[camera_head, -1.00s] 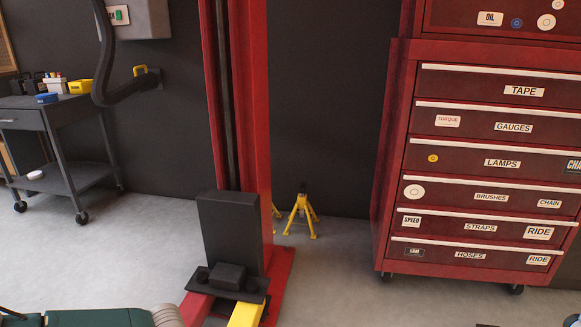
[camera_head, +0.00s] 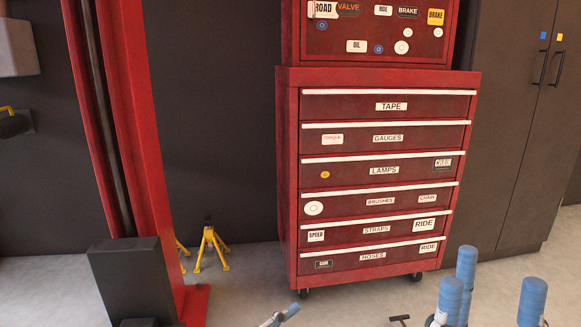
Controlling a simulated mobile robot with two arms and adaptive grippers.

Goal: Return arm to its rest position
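No whole arm shows at this moment, and I cannot make out which arm the task means. At the bottom edge there is a grey rod with a blue end (camera_head: 280,316), mostly cut off. To its right a small dark piece (camera_head: 400,320) is also cut off by the frame. I cannot tell whether that piece belongs to my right gripper, and no fingertips show clearly.
A red lift post (camera_head: 140,150) with a black box (camera_head: 130,275) stands left, beside a yellow jack stand (camera_head: 211,245). A red drawer cabinet (camera_head: 380,165) stands mid-view, a dark locker (camera_head: 525,120) at right. Several blue padded posts (camera_head: 466,268) rise at bottom right.

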